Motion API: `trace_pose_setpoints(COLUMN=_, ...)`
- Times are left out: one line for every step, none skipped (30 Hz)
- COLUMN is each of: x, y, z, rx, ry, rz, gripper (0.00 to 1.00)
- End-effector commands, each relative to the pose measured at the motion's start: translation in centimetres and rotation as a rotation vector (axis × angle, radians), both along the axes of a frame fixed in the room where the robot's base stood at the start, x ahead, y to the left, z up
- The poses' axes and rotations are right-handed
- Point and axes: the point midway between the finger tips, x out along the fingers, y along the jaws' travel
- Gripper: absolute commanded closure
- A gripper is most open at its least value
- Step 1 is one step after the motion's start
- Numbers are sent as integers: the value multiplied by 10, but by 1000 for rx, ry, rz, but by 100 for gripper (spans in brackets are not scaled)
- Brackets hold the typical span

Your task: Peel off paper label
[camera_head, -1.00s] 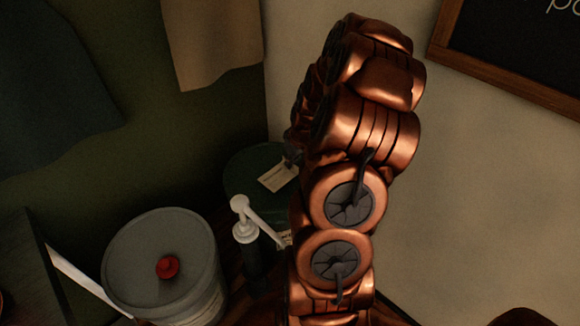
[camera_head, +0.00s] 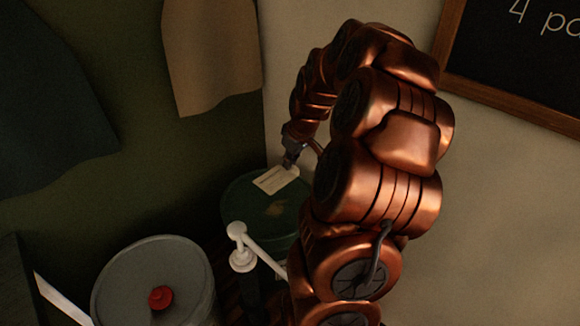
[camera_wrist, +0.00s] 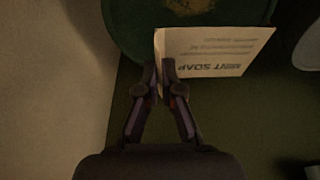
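A cream paper label (camera_head: 276,180) with printed text is off the lid of the dark green bucket (camera_head: 240,205) and appears above it. It also shows in the wrist view (camera_wrist: 220,50), with "MINT SOAP" on it. My gripper (camera_head: 290,163) is shut on the label's edge; in the wrist view its fingertips (camera_wrist: 161,76) pinch one corner. A brownish patch (camera_head: 275,209) shows bare on the green lid. The bucket's right side is hidden behind my arm.
A grey bucket (camera_head: 125,280) with a red cap (camera_head: 161,297) stands at the lower left. A white pump (camera_head: 242,254) stands in front of the green bucket. Cloths hang on the wall, and a chalkboard (camera_head: 530,60) is at the right.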

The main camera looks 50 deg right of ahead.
Motion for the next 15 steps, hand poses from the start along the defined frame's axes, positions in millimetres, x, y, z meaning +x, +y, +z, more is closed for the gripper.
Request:
trace_pose_setpoints(x=1, y=0, z=4, rx=-2, ry=-2, rz=0, gripper=100)
trace_pose_setpoints(x=1, y=0, z=6, rx=-2, ry=-3, rz=0, gripper=100)
trace_pose_setpoints(x=1, y=-1, z=9, rx=-3, ry=-4, rz=0, gripper=100)
trace_pose_setpoints(x=1, y=-1, z=11, rx=-3, ry=-4, rz=0, gripper=100)
trace_pose_setpoints(x=1, y=-1, z=13, rx=-4, ry=-5, rz=0, gripper=100)
trace_pose_setpoints(x=1, y=-1, z=16, rx=-4, ry=-5, rz=0, gripper=100)
trace_pose_setpoints(x=1, y=-1, z=18, rx=-4, ry=-5, rz=0, gripper=100)
trace_pose_setpoints(x=1, y=-1, z=20, rx=-4, ry=-5, rz=0, gripper=100)
trace_pose_setpoints(x=1, y=-1, z=22, rx=-4, ry=-4, rz=0, gripper=100)
trace_pose_setpoints(x=1, y=-1, z=24, rx=-4, ry=-4, rz=-1, gripper=100)
trace_pose_setpoints(x=1, y=-1, z=26, rx=-3, ry=-4, rz=-1, gripper=100)
trace_pose_setpoints(x=1, y=-1, z=29, rx=-4, ry=-4, rz=-1, gripper=100)
trace_pose_setpoints(x=1, y=-1, z=31, rx=-4, ry=-5, rz=-1, gripper=100)
trace_pose_setpoints(x=1, y=-1, z=33, rx=-4, ry=-5, rz=-1, gripper=100)
trace_pose_setpoints(x=1, y=-1, z=35, rx=-4, ry=-5, rz=-1, gripper=100)
